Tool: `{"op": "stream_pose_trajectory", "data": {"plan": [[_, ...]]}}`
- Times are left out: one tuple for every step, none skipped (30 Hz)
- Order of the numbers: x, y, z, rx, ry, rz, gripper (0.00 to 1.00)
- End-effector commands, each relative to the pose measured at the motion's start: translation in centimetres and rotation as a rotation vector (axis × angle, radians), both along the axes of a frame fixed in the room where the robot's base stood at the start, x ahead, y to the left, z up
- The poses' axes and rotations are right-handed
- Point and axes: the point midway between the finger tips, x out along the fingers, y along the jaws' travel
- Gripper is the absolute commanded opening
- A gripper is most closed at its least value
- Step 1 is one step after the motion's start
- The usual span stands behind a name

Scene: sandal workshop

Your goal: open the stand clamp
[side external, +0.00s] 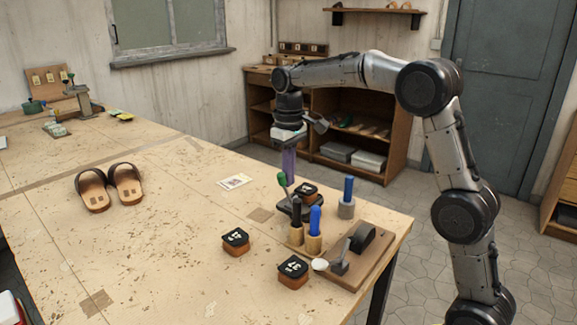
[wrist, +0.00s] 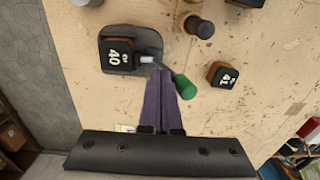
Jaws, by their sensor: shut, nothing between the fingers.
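The stand clamp has a dark base plate (wrist: 151,38) and a lever with a green handle (wrist: 184,85). A brown block with a black top marked 40 (wrist: 115,54) sits on the plate, with the clamp's metal tip against or very near it. In the side view, the green handle (side external: 283,179) stands up steeply beside the black-topped block (side external: 306,191). My gripper (side external: 289,174) points down with its purple fingers together and empty. In the wrist view, the fingertips (wrist: 159,74) are just left of the green handle; whether they touch it, I cannot tell.
Two black-topped blocks (side external: 235,241) (side external: 293,271) stand in front. Tools with black (side external: 297,212) and blue (side external: 315,220) handles stand close by the clamp, and a blue-handled one (side external: 348,188) stands right. A wooden board (side external: 372,262) lies at the right edge. Sandals (side external: 95,188) lie left; the table between is mostly clear.

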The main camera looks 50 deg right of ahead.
Motion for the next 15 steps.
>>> {"op": "stream_pose_trajectory", "data": {"plan": [[0.0, 0.3, -0.1, 0.000, 0.000, 0.002, 0.00], [0.0, 0.4, -0.1, 0.000, 0.000, 0.002, 0.00], [0.0, 0.6, -0.2, 0.000, 0.000, 0.002, 0.00], [0.0, 0.7, -0.2, 0.000, 0.000, 0.002, 0.00], [0.0, 0.8, -0.2, 0.000, 0.000, 0.002, 0.00], [0.0, 1.0, -0.3, 0.000, 0.000, 0.002, 0.00], [0.0, 1.1, -0.3, 0.000, 0.000, 0.002, 0.00], [0.0, 1.2, -0.4, 0.000, 0.000, 0.002, 0.00], [0.0, 1.4, -0.4, 0.000, -0.001, 0.001, 0.00], [0.0, 1.6, -0.4, 0.000, -0.001, 0.001, 0.00], [0.0, 1.7, -0.5, 0.000, -0.001, 0.002, 0.00], [0.0, 1.8, -0.5, 0.000, -0.001, 0.002, 0.00], [0.0, 1.9, -0.5, 0.000, -0.001, 0.002, 0.00], [0.0, 2.0, -0.5, 0.000, -0.001, 0.002, 0.00], [0.0, 2.0, -0.6, 0.000, -0.001, 0.001, 0.00]]}}
